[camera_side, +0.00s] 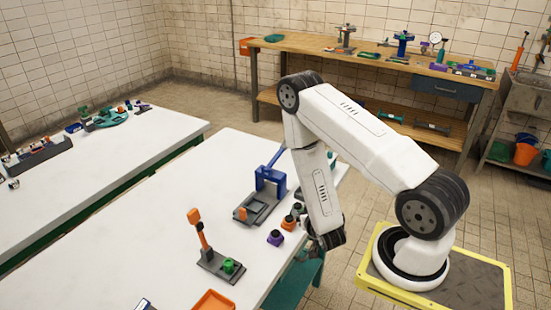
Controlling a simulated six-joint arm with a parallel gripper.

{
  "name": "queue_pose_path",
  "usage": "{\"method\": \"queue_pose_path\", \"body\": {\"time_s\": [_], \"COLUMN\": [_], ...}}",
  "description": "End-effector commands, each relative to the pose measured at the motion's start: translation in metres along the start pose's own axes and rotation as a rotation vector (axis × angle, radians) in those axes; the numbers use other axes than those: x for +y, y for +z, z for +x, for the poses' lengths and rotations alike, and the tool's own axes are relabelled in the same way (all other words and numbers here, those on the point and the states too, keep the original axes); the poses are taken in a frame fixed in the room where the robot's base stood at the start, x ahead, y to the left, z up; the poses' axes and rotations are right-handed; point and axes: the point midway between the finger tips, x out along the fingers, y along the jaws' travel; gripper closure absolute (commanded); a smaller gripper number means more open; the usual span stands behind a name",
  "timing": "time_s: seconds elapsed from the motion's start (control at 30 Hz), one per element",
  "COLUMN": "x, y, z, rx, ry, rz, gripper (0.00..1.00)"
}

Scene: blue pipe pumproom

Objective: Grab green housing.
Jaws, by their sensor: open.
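A small green housing (228,266) sits on the grey base of a fixture (213,271) with an orange lever, near the front of the white table. My gripper (308,250) is at the table's right edge, to the right of the green housing and well apart from it. Its fingers are small and dark here; it is open, and nothing shows between them.
An orange tray (213,301) lies at the front edge. The table's left side is clear.

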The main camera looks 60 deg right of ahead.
Motion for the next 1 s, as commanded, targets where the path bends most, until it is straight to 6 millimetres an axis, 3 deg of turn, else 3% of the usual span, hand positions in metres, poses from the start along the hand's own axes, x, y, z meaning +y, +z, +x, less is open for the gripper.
{"method": "queue_pose_path", "body": {"time_s": [0.43, 1.0], "x": [0.001, 0.000], "y": [0.001, 0.001], "z": [0.044, 0.047], "rx": [0.000, -0.001], "ry": [0.001, 0.000], "rz": [0.001, 0.000], "gripper": [0.30, 0.30]}}
